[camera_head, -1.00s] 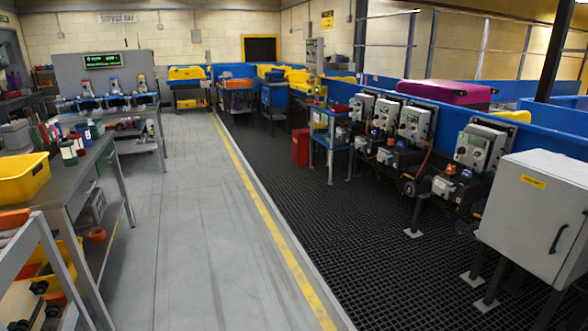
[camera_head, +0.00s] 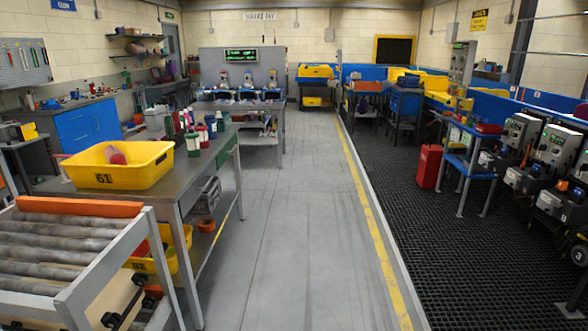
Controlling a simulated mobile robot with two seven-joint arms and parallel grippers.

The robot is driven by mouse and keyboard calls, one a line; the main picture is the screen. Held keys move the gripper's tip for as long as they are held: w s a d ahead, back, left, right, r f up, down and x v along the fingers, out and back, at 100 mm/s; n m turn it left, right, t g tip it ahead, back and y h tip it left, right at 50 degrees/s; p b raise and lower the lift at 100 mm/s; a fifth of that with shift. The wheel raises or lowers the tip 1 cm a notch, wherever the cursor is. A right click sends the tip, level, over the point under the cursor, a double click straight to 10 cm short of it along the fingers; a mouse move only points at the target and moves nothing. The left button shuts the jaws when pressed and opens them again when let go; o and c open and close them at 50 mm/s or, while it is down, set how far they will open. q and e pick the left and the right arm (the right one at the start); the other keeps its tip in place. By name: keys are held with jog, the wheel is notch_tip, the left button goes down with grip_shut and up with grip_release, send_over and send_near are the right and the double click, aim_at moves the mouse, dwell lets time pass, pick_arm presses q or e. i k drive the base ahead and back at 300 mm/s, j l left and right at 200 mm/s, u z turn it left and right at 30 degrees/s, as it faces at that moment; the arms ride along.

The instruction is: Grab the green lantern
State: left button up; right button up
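I cannot make out a green lantern for certain. Several small upright objects stand on the grey workbench (camera_head: 212,163) left of the middle. Among them are a green-and-white cylinder (camera_head: 193,145) and a dark green upright item (camera_head: 169,125), both too small to identify. Red and blue items stand beside them. Neither of my grippers is in view.
A yellow tray (camera_head: 118,166) marked 61 sits on the workbench's near end, behind a roller conveyor (camera_head: 60,240) at lower left. A clear grey aisle (camera_head: 290,240) runs ahead along a yellow line (camera_head: 370,210). Dark grating and machines (camera_head: 522,138) lie to the right.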

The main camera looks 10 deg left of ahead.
aim_at(194, 149)
jog(key=i+u, duration=0.2)
jog(key=i, duration=0.45)
jog(key=i+l+u, duration=0.2)
jog(key=i, duration=0.4)
jog(key=i+l+u, duration=0.1)
jog(key=i+u, duration=0.35)
jog(key=i+l+u, duration=0.15)
jog(key=i+u, duration=0.25)
jog(key=i+l+u, duration=0.2)
jog(key=u, duration=0.25)
jog(key=i+l+u, duration=0.25)
jog(key=l+u, duration=0.15)
jog(key=l, duration=0.1)
